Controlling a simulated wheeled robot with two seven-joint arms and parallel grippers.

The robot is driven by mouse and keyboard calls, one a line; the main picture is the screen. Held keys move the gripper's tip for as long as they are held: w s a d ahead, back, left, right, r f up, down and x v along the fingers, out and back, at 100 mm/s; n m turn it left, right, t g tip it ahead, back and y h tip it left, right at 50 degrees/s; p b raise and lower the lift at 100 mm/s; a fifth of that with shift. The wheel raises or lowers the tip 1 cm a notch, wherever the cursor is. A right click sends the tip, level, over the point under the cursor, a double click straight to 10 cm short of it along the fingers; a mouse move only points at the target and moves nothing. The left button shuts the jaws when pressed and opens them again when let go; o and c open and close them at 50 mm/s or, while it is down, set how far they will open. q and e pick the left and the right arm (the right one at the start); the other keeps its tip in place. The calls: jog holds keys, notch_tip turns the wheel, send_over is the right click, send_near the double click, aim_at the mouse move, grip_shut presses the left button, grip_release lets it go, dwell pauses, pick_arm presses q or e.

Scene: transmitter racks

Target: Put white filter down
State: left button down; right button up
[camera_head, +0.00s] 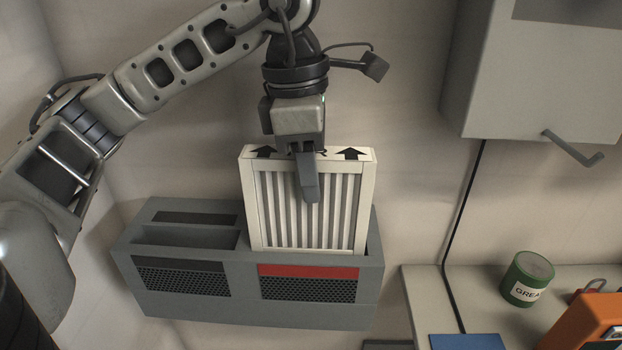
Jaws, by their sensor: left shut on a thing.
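The white filter (270,215) is a pleated panel in a pale frame with two black arrows on its top edge. It stands upright, its lower end in or at the right slot of the grey filter housing (190,305). Its bottom edge is hidden by the housing's front wall. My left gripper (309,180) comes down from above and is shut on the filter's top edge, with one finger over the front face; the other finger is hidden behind. My right gripper is not in view.
The housing's left slot (185,234) looks empty. A red strip (308,271) marks the front below the filter. At right are a bench (420,290), a green grease can (525,278), an orange case (585,325) and a wall cabinet (540,80) with a protruding handle.

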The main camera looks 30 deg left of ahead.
pick_arm(q)
jog(key=shift+f, duration=0.75)
